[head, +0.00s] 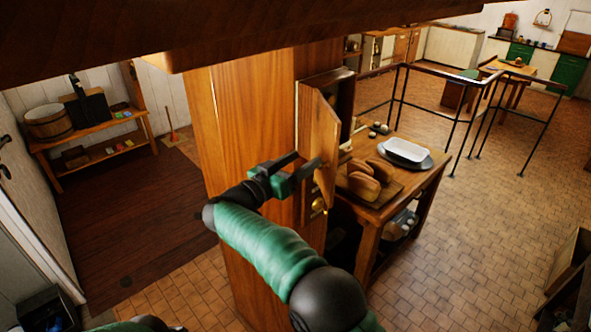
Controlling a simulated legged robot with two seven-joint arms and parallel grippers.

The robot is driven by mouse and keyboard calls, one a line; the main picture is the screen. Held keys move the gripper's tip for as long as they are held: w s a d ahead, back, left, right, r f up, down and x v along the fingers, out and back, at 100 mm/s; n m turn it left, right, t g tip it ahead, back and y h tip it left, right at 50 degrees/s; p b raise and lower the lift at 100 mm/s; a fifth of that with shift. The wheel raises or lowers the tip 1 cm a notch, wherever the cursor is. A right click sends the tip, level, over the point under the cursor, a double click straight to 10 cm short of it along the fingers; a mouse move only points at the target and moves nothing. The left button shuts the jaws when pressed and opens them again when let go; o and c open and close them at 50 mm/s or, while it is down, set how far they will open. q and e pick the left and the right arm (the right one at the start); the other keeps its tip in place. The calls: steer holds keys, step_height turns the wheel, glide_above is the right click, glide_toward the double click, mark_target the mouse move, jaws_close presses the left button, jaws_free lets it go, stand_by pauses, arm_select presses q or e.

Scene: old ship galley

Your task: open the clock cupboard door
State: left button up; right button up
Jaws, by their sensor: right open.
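The clock cupboard (245,130) is a tall orange-brown wooden case in the middle of the head view. Its door (319,128) is a narrow wooden panel on the right-hand face. The door stands ajar, swung outward, with a dark gap behind its upper part. My right gripper (307,162) is open, with its fingers at the lower part of the door. I cannot tell whether they touch it. A round brass piece (318,204) shows just below the gripper. My left gripper is out of view.
A wooden table (408,196) with bread loaves (364,182) and a white dish (405,150) stands close right of the cupboard. Black railings (460,118) are behind it. A dark beam (220,35) crosses the top. The tiled floor at right is mostly clear.

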steer(key=shift+o, duration=1.1)
steer(key=shift+w+f, duration=0.35)
steer(key=shift+f, duration=0.15)
steer(key=shift+o, duration=0.8)
steer(key=shift+s, duration=0.1)
steer(key=shift+s+a+f, duration=0.2)
steer(key=shift+f, duration=0.05)
steer(key=shift+a+f, duration=0.1)
steer(key=shift+a, duration=0.25)
